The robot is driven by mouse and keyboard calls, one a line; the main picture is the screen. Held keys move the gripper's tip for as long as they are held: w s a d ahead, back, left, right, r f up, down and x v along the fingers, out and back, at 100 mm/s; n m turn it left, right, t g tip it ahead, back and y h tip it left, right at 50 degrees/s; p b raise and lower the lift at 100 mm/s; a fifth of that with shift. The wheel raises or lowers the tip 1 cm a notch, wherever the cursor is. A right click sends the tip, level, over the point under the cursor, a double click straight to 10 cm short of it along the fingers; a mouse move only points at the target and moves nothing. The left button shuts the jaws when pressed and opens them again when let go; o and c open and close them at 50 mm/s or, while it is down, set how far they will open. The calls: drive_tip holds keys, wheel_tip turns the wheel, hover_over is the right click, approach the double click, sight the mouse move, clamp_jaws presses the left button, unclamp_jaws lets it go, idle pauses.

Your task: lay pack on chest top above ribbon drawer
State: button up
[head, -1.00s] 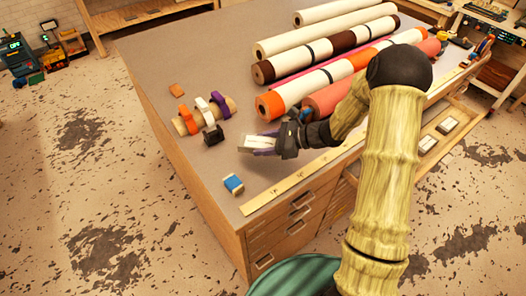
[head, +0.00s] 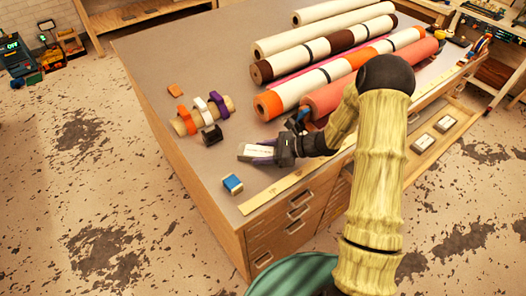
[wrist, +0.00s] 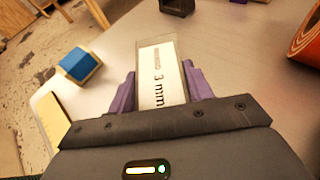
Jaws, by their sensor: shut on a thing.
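My gripper (head: 262,153) is shut on a clear pack with a white label (head: 257,150), held over the near left part of the chest top (head: 170,110). I cannot tell whether the pack touches the surface. The chest's small drawers (head: 295,212) are shut at the near corner. An open drawer (head: 440,140) at the right holds two white-labelled packs (head: 422,143). Which drawer is the ribbon drawer cannot be read.
A blue block (head: 232,184) lies left of my gripper, beside a yellow ruler (head: 290,190) along the front edge. Several long rolls (head: 340,75) fill the back. The far left top is clear.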

drive_tip(key=o, duration=1.1)
drive_tip(key=shift+r, duration=0.1)
drive_tip(key=b+v, duration=0.1)
drive_tip(key=v, duration=1.1)
drive_tip(key=shift+w, duration=0.15)
drive_tip(key=shift+a+r, duration=0.1)
drive_tip(key=shift+s, duration=0.25)
